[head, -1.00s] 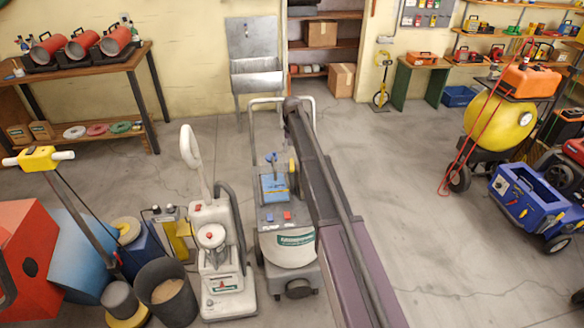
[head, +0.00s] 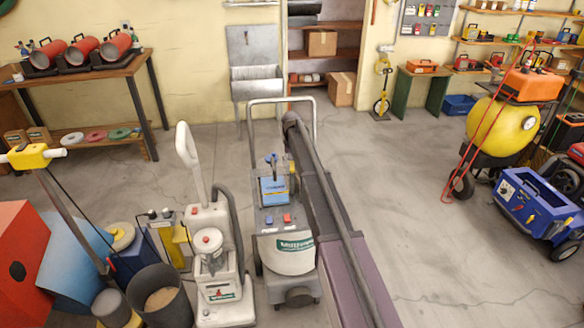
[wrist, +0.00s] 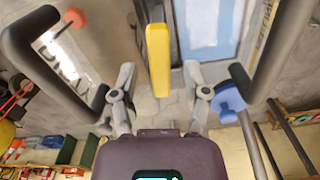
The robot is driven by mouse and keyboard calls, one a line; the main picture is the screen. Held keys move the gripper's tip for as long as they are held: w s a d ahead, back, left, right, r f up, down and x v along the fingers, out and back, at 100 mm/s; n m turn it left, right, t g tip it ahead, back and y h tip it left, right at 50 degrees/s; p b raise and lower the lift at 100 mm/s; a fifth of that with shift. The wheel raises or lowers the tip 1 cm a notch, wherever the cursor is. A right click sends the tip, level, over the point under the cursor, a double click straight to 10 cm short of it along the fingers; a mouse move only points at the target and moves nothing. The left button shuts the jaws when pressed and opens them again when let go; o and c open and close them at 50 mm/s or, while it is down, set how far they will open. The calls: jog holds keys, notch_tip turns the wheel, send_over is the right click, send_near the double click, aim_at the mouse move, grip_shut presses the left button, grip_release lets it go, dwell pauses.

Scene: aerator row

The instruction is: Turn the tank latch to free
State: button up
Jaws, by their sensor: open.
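The grey and white machine (head: 292,258) stands upright in the middle of the head view, with a blue panel (head: 274,190) and a wire-frame handle. A yellow bar (wrist: 158,60) stands upright in the middle of the wrist view and looks like the tank latch. My gripper (wrist: 158,85) is open, its fingers spread to either side of the bar with gaps showing. I see no contact. In the head view my arm hides the gripper and most of the yellow part. A blue round knob (wrist: 228,100) is right of the fingers in the wrist view.
A white upright machine (head: 218,275) stands close on the left, beside a dark bucket (head: 160,300). A yellow drum machine (head: 505,130) and a blue cart (head: 538,205) stand at the right. The floor (head: 410,200) between them and my arm is clear.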

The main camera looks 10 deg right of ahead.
jog(key=shift+f, duration=0.15)
grip_shut()
dwell(0.4)
jog(key=shift+n, duration=1)
grip_release()
jog(key=shift+m, duration=0.3)
